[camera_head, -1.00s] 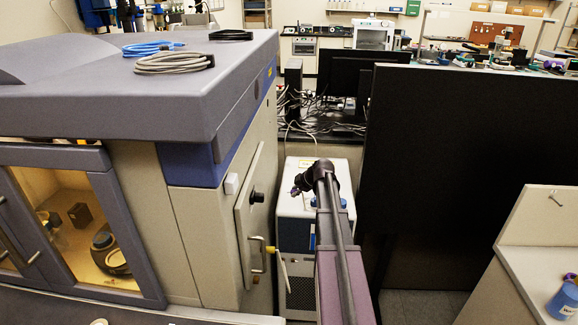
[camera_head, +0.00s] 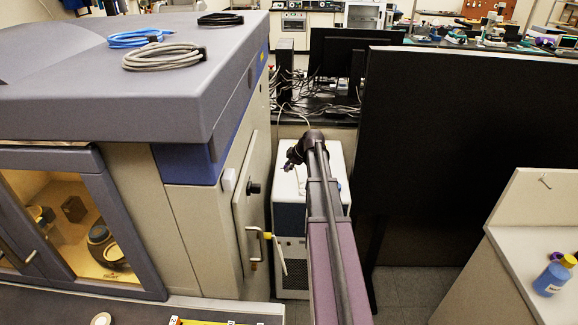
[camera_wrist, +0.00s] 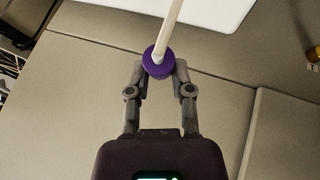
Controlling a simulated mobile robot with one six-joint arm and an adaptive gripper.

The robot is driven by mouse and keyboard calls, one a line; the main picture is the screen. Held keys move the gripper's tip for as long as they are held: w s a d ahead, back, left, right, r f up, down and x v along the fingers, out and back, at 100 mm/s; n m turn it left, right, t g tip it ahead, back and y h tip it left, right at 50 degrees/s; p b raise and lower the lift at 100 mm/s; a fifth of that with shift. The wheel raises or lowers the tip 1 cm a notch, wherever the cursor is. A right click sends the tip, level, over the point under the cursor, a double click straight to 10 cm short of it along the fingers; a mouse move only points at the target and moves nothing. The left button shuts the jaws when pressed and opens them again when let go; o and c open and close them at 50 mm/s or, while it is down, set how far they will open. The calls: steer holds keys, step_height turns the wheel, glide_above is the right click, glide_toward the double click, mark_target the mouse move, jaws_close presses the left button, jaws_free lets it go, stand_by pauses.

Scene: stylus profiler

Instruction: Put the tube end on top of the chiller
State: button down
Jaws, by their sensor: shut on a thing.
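The tube end is a purple collar (camera_wrist: 158,62) on a pale tube (camera_wrist: 172,25), seen in the wrist view. My gripper (camera_wrist: 158,72) is shut on the purple collar, one finger on each side. In the head view my gripper (camera_head: 290,164) shows small and dark, with a hint of purple, over the left part of the chiller's top. The chiller (camera_head: 291,218) is a white box with a dark blue front band and a grille, partly hidden by my arm. In the wrist view a white surface, probably the chiller top (camera_wrist: 220,10), lies at the upper edge. Height above it is unclear.
A large grey and beige machine (camera_head: 190,90) stands close left of the chiller, with a handle and a yellow piece (camera_head: 267,236) on its side. A black partition (camera_head: 420,150) stands right. Cables and monitors (camera_head: 340,55) are behind. A counter holds a blue bottle (camera_head: 553,275).

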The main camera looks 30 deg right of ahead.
steer(key=shift+f+b, duration=3.6)
steer(key=shift+f, duration=0.1)
steer(key=shift+c, duration=2.2)
jaws_free()
steer(key=shift+c, duration=0.3)
steer(key=shift+r, duration=0.1)
steer(key=w+r+p+v, duration=0.1)
steer(key=p+v, duration=0.7)
steer(key=shift+a, duration=0.2)
